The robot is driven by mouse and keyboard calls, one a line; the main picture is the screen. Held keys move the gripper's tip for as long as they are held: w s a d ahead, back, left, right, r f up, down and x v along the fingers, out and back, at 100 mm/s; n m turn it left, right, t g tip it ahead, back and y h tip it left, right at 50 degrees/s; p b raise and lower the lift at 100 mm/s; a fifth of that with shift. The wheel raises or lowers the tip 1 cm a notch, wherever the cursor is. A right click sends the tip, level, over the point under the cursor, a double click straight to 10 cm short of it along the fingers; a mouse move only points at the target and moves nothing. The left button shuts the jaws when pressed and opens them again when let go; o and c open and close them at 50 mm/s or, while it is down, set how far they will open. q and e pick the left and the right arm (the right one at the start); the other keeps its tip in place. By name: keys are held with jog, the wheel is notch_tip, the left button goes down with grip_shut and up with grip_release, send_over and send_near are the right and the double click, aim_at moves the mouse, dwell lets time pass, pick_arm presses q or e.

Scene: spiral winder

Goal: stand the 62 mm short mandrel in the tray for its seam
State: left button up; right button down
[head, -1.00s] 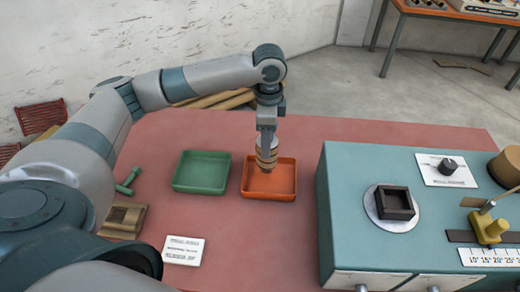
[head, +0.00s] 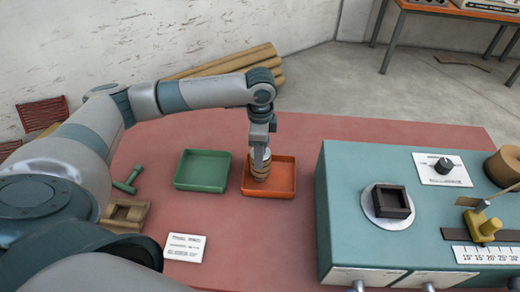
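The short mandrel (head: 260,172) is a tan, banded cylinder, held upright in the orange tray (head: 285,188) in the head view, in its left part. Its base is inside the tray outline; I cannot tell whether it touches the floor. My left gripper (head: 260,157) comes down from above with its fingers around the mandrel's upper part and looks shut on it. A green tray (head: 203,170) lies just left of the orange one and looks empty. My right gripper is not in view.
A teal machine (head: 340,205) with a black square socket (head: 391,202) on a pale disc stands to the right. A white printed card (head: 184,248), a wooden block (head: 124,216) and a green tool (head: 128,182) lie on the left of the red table (head: 270,240). The table's front middle is clear.

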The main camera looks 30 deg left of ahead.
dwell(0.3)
pick_arm(q)
jog(key=o, duration=1.3)
jog(key=shift+f, duration=0.1)
jog(key=shift+r+b, duration=0.3)
jog(key=shift+r, duration=0.35)
notch_tip(320, 180, up, 10)
jog(key=shift+b, duration=1.2)
jog(key=shift+r, duration=0.45)
